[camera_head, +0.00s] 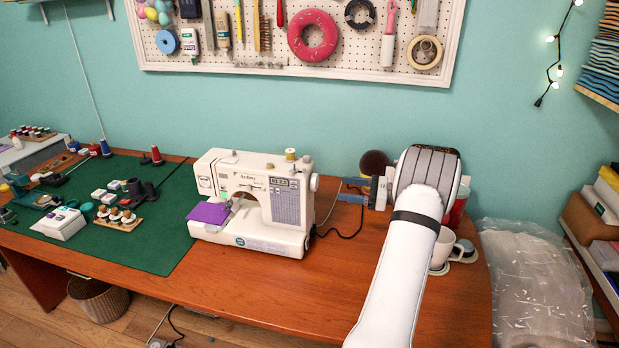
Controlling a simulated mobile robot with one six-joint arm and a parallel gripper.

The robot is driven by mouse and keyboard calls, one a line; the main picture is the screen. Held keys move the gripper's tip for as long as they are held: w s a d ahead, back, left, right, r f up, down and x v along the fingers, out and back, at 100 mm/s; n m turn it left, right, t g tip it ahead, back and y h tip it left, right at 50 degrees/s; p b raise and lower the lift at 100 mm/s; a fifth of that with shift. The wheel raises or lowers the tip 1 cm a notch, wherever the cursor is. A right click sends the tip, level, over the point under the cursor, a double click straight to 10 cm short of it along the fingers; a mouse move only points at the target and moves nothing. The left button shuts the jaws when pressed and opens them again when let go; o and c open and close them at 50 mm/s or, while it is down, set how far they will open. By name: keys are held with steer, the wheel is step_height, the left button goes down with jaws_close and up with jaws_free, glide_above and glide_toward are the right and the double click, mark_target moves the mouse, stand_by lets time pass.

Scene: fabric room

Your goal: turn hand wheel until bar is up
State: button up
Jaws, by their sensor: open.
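The white sewing machine (255,203) stands on the wooden table with purple cloth (209,213) on its bed at the left. Its hand wheel (315,182) is the small round white knob on the upper right end of the machine. The needle bar area is at the machine's left head, too small to tell whether the bar is up or down. My gripper (351,190) is to the right of the hand wheel and points left at it. Its two blue fingers are apart with nothing between them. A gap shows between the fingertips and the wheel.
A green cutting mat (135,236) with several small sewing items covers the table's left. A white mug (443,247) and a red cup (459,205) stand beside my arm at the right. The table (290,300) is clear in front.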

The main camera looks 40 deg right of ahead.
mark_target(314, 182)
steer(key=x, duration=0.8)
steer(key=shift+p, duration=0.4)
steer(key=shift+w+d, duration=0.1)
steer(key=c, duration=1)
steer(key=shift+o, duration=0.2)
steer(key=shift+n+b, duration=0.4)
steer(key=shift+b, duration=0.15)
